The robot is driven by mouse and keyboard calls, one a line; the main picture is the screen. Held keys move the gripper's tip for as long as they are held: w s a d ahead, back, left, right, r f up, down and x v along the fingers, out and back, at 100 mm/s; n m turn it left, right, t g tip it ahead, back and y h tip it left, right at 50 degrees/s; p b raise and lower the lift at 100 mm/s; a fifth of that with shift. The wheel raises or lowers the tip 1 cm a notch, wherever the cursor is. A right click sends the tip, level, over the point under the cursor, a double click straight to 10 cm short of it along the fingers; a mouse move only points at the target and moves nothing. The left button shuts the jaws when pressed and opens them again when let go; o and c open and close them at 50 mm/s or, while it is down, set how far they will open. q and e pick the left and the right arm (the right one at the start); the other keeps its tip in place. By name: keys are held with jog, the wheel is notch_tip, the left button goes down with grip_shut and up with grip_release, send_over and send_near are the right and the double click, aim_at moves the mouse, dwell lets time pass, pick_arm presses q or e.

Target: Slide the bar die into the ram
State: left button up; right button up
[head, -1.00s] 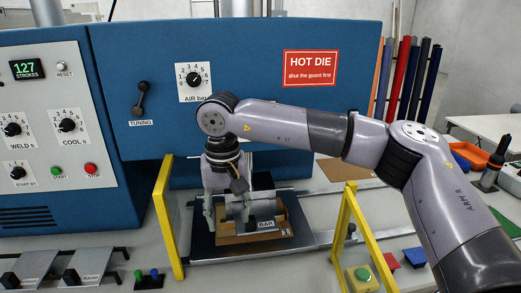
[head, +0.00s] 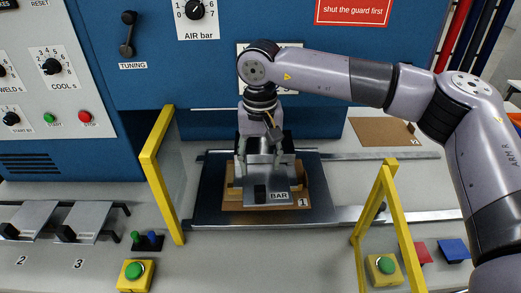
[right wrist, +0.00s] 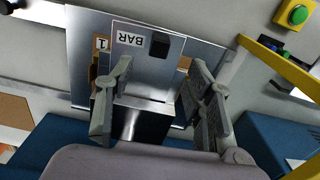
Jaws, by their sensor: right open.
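The bar die (head: 280,188) is a bright metal piece with a BAR label and a black knob. It lies on a brown wooden nest (head: 240,206) marked 1, on a dark plate between the yellow posts. It also shows in the right wrist view (right wrist: 124,54). My right gripper (head: 263,172) is over the back part of the die, fingers pointing down and open. In the right wrist view its fingers (right wrist: 160,98) stand on either side of the metal, with gaps visible; contact cannot be told. The ram is not clearly visible behind my right arm. My left gripper is not in view.
Yellow guard posts stand left (head: 158,165) and right (head: 380,205) of the dark plate (head: 208,200). Green-button boxes (head: 135,274) are in front. The blue machine panel (head: 150,80) closes the back. An empty brown board (head: 382,131) marked 2 lies at the right.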

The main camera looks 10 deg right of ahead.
aim_at(259, 188)
notch_tip(259, 188, down, 6)
jog(key=shift+w+f+b, duration=0.1)
jog(key=shift+b, duration=1.1)
notch_tip(259, 188, down, 4)
jog(key=shift+r+b, duration=0.15)
jog(key=shift+b, duration=0.7)
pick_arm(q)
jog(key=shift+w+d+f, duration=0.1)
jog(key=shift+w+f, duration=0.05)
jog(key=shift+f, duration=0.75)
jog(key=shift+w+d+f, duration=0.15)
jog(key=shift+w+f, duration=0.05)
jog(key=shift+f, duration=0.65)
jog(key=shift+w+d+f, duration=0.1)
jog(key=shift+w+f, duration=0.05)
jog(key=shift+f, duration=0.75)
pick_arm(e)
jog(key=shift+f, duration=0.7)
jog(key=shift+c, duration=0.5)
grip_shut()
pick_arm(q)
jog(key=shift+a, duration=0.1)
pick_arm(e)
jog(key=shift+r, duration=0.1)
pick_arm(q)
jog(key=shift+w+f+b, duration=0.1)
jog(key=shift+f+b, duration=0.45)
jog(key=shift+b, duration=0.2)
pick_arm(e)
jog(key=shift+m, duration=0.3)
